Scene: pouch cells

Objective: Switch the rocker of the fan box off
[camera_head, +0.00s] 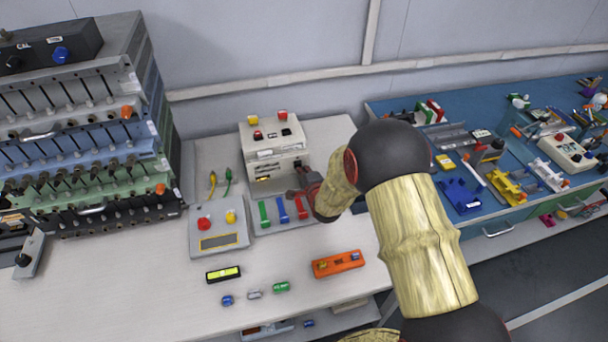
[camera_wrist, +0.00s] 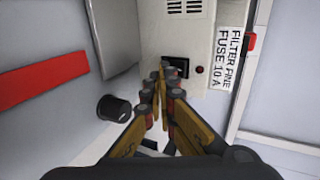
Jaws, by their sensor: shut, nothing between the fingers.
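The fan box (camera_wrist: 188,25) fills the upper middle of the wrist view as a pale housing with vent slots. A black rocker (camera_wrist: 178,66) sits in its face, beside a small red round part (camera_wrist: 200,70) and a label reading "FILTER FINE FUSE 10 A". My gripper (camera_wrist: 163,72) is shut and empty, its fingertips just before the rocker and partly covering its left side. I cannot tell whether they touch it, nor which way the rocker is tilted. In the head view, my gripper (camera_head: 303,180) is beside a cream-coloured box (camera_head: 275,150); the rocker cannot be made out there.
A black round knob (camera_wrist: 114,108) is left of my fingers. In the head view, coloured clips, a button panel (camera_head: 218,232) and an orange level (camera_head: 338,263) lie around the gripper.

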